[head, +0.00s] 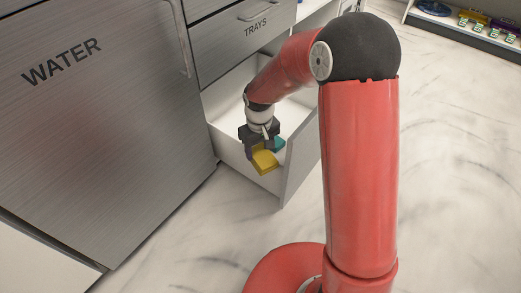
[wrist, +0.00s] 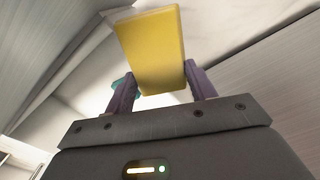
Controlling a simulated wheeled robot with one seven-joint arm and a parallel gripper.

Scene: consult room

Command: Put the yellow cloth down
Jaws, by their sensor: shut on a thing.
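The yellow cloth (wrist: 150,48) is a flat, folded block between the two purple fingers of my gripper (wrist: 160,88) in the wrist view. My gripper is shut on it. In the head view the yellow cloth (head: 264,162) shows below my gripper (head: 259,148), within the outline of an open white drawer (head: 231,146). I cannot tell whether the cloth touches the drawer's floor or wall. A teal thing (head: 279,144) shows just right of the cloth, partly hidden by my gripper.
A closed drawer marked TRAYS (head: 245,42) is above the open one. A cabinet door marked WATER (head: 95,130) stands to the left. The marbled floor (head: 450,190) is clear on the right. A shelf (head: 470,32) with several small items is at the far right.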

